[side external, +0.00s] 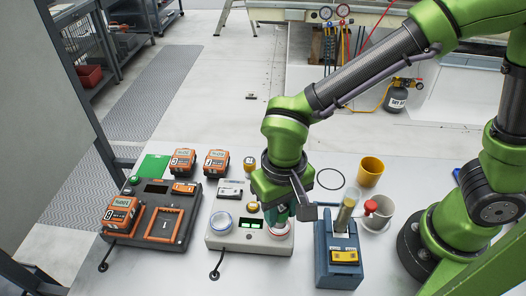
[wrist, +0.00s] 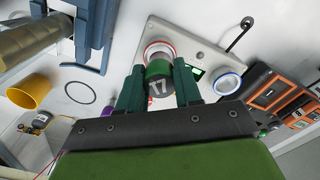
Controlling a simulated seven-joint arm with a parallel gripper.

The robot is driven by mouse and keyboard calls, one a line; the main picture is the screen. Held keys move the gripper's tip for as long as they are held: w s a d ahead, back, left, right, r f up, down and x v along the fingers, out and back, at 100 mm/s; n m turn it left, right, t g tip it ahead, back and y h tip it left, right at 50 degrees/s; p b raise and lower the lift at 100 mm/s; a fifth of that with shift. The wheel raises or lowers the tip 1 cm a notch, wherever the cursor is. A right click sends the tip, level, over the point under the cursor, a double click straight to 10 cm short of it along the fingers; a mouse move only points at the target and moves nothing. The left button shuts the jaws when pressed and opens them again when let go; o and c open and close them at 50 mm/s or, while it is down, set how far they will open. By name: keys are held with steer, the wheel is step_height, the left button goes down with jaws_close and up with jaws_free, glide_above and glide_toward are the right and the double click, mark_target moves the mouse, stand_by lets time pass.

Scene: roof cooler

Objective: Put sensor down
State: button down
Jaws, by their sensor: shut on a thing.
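My gripper (wrist: 160,70) is shut on a sensor (wrist: 158,88), a dark cylinder with a green band and the number 17, seen between the two dark green fingers in the wrist view. In the side view my gripper (side external: 278,212) is low over the right end of a light grey station (side external: 236,239). The sensor is over or in the station's red-ringed seat (side external: 279,232); I cannot tell whether it touches the bottom. A blue-ringed seat (side external: 221,222) is on the station's left. My fingers hide most of the sensor in the side view.
A dark dock (side external: 150,236) with orange meters (side external: 122,214) stands left. A blue unit (side external: 338,262) holding an upright cylinder stands close on the right. More orange meters (side external: 182,162) stand behind.

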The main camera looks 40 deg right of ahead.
steer(key=shift+f, duration=1)
steer(key=shift+f, duration=0.1)
